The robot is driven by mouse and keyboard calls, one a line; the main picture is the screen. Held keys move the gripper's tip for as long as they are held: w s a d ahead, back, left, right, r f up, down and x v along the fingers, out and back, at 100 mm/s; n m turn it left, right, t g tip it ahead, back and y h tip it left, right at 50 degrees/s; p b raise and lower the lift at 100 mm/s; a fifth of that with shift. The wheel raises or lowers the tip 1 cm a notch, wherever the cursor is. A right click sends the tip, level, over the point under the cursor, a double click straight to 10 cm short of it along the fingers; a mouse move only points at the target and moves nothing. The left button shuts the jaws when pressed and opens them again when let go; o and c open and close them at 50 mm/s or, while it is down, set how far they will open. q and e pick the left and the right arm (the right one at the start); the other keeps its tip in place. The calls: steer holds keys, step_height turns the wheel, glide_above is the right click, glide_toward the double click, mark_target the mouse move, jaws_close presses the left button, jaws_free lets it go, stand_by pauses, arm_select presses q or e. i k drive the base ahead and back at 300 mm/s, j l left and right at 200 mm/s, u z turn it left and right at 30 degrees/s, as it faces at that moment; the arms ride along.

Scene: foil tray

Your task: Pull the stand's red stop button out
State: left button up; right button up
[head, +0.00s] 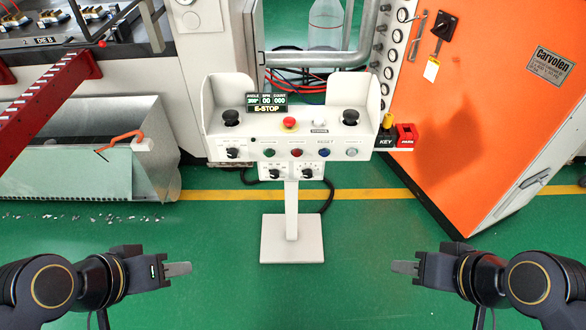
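The white control stand (292,225) is upright on the green floor in the middle of the head view. A different dark red button (296,153) is on the front face. My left gripper (190,269) is at the lower left and my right gripper (393,267) at the lower right. Both are well apart from the stand. Each shows seen from the side, so the gap between its fingers cannot be made out.
An orange cabinet (480,120) stands at the right and a metal bin (75,150) at the left. The green floor before the stand is clear.

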mark_target(288, 122)
steer(key=i+l+z, duration=0.45)
steer(key=i+l, duration=0.3)
steer(key=i, duration=0.1)
